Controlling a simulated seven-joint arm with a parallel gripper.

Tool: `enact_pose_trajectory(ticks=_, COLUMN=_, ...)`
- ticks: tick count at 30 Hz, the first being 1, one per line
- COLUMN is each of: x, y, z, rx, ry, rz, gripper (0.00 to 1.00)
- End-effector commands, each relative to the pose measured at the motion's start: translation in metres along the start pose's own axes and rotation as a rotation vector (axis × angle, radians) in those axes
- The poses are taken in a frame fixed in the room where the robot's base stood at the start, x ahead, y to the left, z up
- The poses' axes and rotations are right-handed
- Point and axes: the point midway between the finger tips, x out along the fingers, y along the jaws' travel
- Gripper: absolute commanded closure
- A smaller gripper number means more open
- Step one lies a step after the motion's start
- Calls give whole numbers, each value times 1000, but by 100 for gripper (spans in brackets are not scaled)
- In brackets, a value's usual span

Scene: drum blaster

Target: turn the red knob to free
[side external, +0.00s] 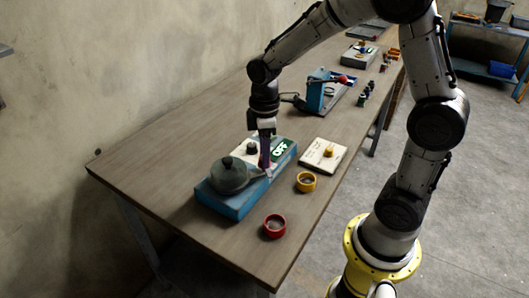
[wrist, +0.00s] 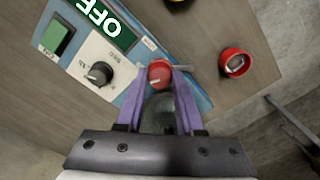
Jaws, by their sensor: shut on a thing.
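The red knob (wrist: 160,72) sits at the edge of the blue-sided machine (wrist: 128,98) in the wrist view, with a short grey bar beside it. The two purple fingers of my gripper (wrist: 158,78) are closed on either side of the knob. In the side view my gripper (side external: 265,168) reaches down onto the blue machine (side external: 238,204), beside its dark grey dome (side external: 229,176). The fingers and dome hide the knob there. A green OFF sign (wrist: 105,20) and a black dial (wrist: 98,73) are on the machine's panel.
A red cup (side external: 274,227) and a yellow cup (side external: 306,182) stand near the table's front edge. A white box with a yellow knob (side external: 324,153) is right of the machine. Another blue device (side external: 322,95) stands farther back. The table's left end is clear.

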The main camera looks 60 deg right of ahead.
Motion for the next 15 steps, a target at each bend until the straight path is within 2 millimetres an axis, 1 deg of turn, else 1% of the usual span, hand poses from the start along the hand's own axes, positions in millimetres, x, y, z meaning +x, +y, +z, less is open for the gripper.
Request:
enact_pose_trajectory(ticks=6, x=-2, y=1, z=0, rx=-65, ry=3, rz=3, gripper=100)
enact_pose_trajectory(ticks=15, x=-2, y=1, z=-1, rx=-87, ry=3, rz=3, gripper=100)
